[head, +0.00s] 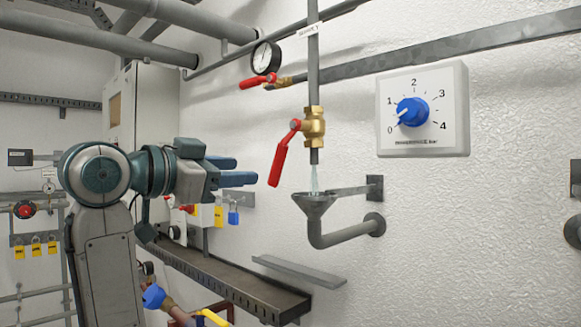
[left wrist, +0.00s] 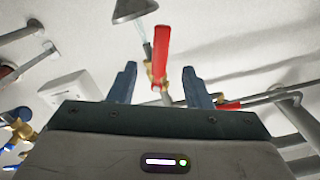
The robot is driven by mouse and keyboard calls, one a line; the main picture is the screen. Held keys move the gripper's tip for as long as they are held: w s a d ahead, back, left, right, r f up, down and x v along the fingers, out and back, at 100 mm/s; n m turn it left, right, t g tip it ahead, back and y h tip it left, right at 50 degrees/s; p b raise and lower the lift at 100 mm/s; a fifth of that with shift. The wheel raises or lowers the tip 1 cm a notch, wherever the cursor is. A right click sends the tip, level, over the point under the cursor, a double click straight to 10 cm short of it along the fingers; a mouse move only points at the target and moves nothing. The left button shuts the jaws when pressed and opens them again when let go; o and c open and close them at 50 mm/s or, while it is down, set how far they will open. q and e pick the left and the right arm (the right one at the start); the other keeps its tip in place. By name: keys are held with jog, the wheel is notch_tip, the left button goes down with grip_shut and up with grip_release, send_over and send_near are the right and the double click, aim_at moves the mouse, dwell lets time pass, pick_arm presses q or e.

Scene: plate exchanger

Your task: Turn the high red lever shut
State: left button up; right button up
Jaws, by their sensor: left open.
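A brass valve (head: 314,128) sits on a vertical grey pipe, and its red lever (head: 283,155) hangs steeply down and slightly left. Water runs from the pipe end below it into a grey funnel (head: 314,201). My left gripper (head: 246,171) is open and empty, left of the lever, with its fingers pointing right towards it. A gap shows between fingertips and lever. In the left wrist view the red lever (left wrist: 161,56) appears between the two fingers, beyond them. My right gripper is in no view.
A second, smaller red lever (head: 258,79) sits by the pressure gauge (head: 266,58), up and left. A dial box (head: 423,108) with a blue knob is on the wall at right. A metal channel (head: 225,272) runs below. A drain pipe (head: 340,237) leads from the funnel to the wall.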

aim_at(274, 168)
pick_arm(q)
jog(key=p+x, duration=0.1)
jog(key=x, duration=0.2)
jog(key=p+x, duration=0.2)
jog(key=x, duration=0.1)
jog(key=p+x, duration=0.1)
jog(key=x, duration=0.2)
jog(key=shift+d+r+p, duration=0.15)
jog(key=shift+r+p, duration=0.1)
jog(key=shift+p, duration=0.15)
jog(key=shift+w+d+f, duration=0.1)
jog(key=shift+w+d, duration=0.05)
jog(key=shift+w, duration=0.2)
jog(key=shift+d, duration=0.1)
grip_shut()
